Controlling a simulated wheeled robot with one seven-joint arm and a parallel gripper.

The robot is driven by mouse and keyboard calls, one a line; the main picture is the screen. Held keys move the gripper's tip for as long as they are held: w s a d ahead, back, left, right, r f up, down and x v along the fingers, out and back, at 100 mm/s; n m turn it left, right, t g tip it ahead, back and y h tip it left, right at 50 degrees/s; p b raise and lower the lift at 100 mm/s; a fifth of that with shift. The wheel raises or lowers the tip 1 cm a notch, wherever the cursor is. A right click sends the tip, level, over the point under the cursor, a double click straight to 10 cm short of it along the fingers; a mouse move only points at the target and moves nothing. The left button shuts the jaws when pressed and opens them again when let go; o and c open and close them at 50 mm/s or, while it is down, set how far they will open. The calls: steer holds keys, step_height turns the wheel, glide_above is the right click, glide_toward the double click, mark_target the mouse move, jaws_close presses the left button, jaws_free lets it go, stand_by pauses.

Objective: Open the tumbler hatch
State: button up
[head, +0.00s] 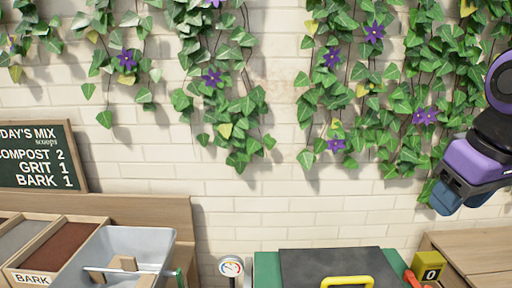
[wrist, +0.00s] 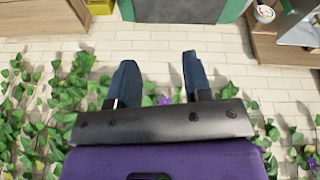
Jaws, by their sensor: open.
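The tumbler (head: 266,268) is a green body at the bottom middle of the head view, cut off by the frame edge. Its hatch (head: 330,261) is a dark grey panel lying between the green sides and looks shut. A yellow handle (head: 347,281) sits on the hatch's near part. In the wrist view the tumbler's green edge (wrist: 126,10) and dark panel (wrist: 180,10) show at the top. My gripper (head: 446,200) is high at the right, above and apart from the tumbler. Its two blue fingers (wrist: 157,64) are spread with nothing between them.
A yellow counter box (head: 430,266) reading 0 and a red part (head: 412,279) stand right of the hatch. A dial gauge (head: 231,267) is at its left. Further left are a grey scoop tray (head: 130,248) and a bark bin (head: 62,245). Ivy hangs on the brick wall behind.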

steer(key=shift+s+d+r+m+t, duration=0.1)
steer(key=shift+s+d+m+t, duration=0.1)
steer(key=shift+s+m+t, duration=0.45)
steer(key=shift+s+d+r+m+t, duration=0.1)
steer(key=shift+s+d+m+t, duration=0.25)
steer(key=shift+s, duration=0.55)
steer(key=shift+a, duration=0.2)
